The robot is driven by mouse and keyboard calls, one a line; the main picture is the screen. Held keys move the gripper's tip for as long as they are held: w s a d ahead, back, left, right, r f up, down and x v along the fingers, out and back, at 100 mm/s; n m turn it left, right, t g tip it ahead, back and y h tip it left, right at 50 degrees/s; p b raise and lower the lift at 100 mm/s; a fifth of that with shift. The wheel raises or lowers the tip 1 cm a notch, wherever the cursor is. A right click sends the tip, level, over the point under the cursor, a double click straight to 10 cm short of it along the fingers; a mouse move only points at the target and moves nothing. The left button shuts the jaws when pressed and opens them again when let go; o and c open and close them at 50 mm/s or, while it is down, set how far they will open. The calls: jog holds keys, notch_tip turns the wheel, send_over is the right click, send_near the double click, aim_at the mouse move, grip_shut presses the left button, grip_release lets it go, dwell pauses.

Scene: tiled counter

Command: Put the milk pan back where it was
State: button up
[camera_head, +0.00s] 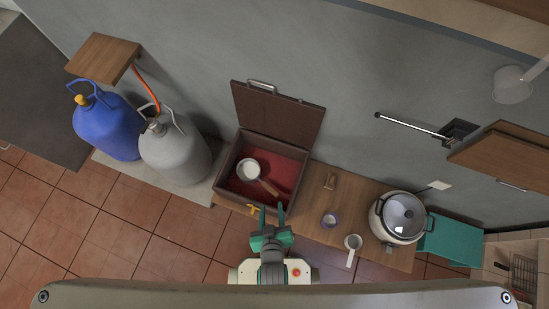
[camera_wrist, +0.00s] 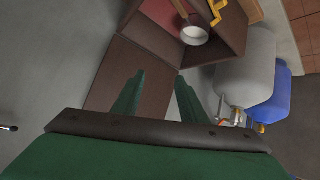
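A small white pan with a brown handle, which looks like the milk pan (camera_head: 249,169), lies inside an open brown box (camera_head: 222,172) with a red inside. Its handle points toward the lower right. The pan (camera_wrist: 194,36) also shows at the top of the wrist view, partly cut off. The box's lid (camera_head: 278,113) stands open against the wall. My gripper (camera_head: 271,212) is open and empty, near the box's front edge and apart from the pan. Its two green fingers (camera_wrist: 158,97) show spread in the wrist view, with the brown lid beyond them.
A yellow part (camera_head: 253,208) sticks out at the box's front. Right of the box, the wooden counter (camera_head: 325,240) holds a small cup (camera_head: 329,220), a white handled vessel (camera_head: 353,242) and a rice cooker (camera_head: 402,216). Grey (camera_head: 175,155) and blue (camera_head: 107,125) gas cylinders stand left.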

jog(key=s+r+m+t, duration=0.1)
jog(key=s+r+t, duration=0.1)
jog(key=r, duration=0.8)
jog(key=s+r+m+t, duration=0.1)
jog(key=s+r, duration=0.3)
jog(key=r, duration=0.7)
jog(key=shift+d+r+m+t, duration=0.25)
jog(key=shift+d+m+t, duration=0.2)
jog(key=shift+t, duration=0.45)
jog(key=shift+c, duration=0.9)
jog(key=shift+f, duration=0.1)
